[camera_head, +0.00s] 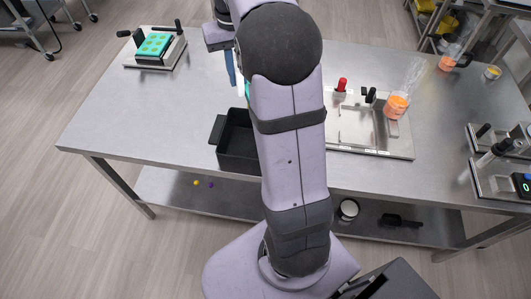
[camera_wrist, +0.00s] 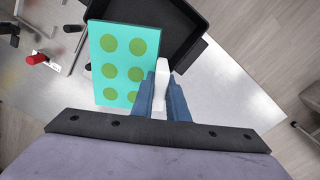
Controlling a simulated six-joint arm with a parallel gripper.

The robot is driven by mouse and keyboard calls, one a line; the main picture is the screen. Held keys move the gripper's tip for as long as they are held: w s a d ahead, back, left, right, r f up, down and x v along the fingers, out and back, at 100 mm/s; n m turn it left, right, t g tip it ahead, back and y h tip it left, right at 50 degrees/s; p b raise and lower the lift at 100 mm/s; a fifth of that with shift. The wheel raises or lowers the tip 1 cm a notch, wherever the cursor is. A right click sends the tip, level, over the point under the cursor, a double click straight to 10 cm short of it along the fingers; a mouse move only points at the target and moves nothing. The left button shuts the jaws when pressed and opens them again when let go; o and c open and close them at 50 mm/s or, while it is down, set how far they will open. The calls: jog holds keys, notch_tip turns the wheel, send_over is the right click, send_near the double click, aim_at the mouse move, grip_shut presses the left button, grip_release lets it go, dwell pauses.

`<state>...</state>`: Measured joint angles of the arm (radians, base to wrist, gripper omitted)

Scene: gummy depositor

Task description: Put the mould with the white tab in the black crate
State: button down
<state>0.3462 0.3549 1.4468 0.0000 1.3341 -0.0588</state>
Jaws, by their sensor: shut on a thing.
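The teal mould (camera_wrist: 123,58) with several green round cavities shows in the wrist view. Its white tab (camera_wrist: 161,82) sits between the blue fingers of my gripper (camera_wrist: 163,92), which is shut on it. The black crate (camera_wrist: 190,25) lies beyond the mould in the wrist view, and the mould overlaps its left part in the picture. In the head view, the crate (camera_head: 232,158) stands near the table's front edge, partly hidden by my arm. A blue finger of my gripper (camera_head: 230,68) and a sliver of teal show behind the crate there; the rest is hidden.
A second teal mould (camera_head: 155,46) sits in a handled fixture at the table's back left. A metal plate (camera_head: 400,147) with a red-knobbed part and an orange-filled cup (camera_head: 396,106) lies right of my arm.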

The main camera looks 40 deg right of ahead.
jog(key=s+a+f+m, duration=0.1)
jog(key=s+f+m, duration=0.1)
jog(key=s+m, duration=0.3)
jog(key=shift+s+a+f+m, duration=0.2)
jog(key=shift+a+f+m, duration=0.1)
jog(key=shift+a+f, duration=0.1)
jog(key=p, duration=0.4)
send_over(249, 150)
notch_tip(249, 150, down, 18)
jog(key=shift+r, duration=0.1)
jog(key=shift+f, duration=0.2)
jog(key=c, duration=1.7)
grip_release()
jog(key=shift+c, duration=0.2)
